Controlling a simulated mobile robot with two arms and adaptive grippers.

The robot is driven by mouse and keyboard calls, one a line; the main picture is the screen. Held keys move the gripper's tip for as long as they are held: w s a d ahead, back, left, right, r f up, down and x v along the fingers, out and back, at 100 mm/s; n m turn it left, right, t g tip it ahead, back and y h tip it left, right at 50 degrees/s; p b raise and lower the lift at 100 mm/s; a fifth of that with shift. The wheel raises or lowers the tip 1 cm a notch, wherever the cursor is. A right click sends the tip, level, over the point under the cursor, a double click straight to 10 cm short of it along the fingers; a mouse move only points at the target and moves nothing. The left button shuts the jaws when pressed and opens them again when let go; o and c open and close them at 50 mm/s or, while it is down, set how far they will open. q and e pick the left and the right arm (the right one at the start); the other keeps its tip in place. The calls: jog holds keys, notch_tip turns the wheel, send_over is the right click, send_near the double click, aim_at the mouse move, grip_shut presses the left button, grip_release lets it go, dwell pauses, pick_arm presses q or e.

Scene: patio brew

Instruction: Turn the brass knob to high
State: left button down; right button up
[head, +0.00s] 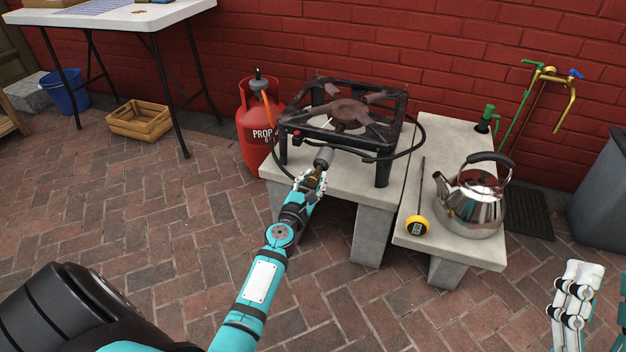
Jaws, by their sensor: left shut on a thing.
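The dark metal gas burner (345,118) stands on a grey concrete bench. A grey cylindrical fitting (324,157) sticks out from its front, with the small brass knob (317,180) at its near end. My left gripper (314,183) is at the front of the burner, with its fingers shut around the brass knob. The fingers partly cover the knob, and its setting cannot be read. No flame is visible on the burner. My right gripper (578,305) is low at the right edge, away from the burner, and its opening is unclear.
A red propane cylinder (257,140) stands left of the burner, with a hose by it. A steel kettle (468,208) and a yellow thermometer (416,225) are on the right bench slab (452,248). A wooden crate (140,119) sits on the brick floor.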

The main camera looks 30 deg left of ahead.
pick_arm(q)
jog(key=shift+s+f, duration=0.15)
jog(key=shift+f, duration=0.2)
jog(key=c, duration=1.4)
grip_release()
jog(key=o, duration=0.5)
jog(key=shift+r, duration=0.25)
jog(key=shift+c, duration=0.2)
jog(key=v, duration=1.2)
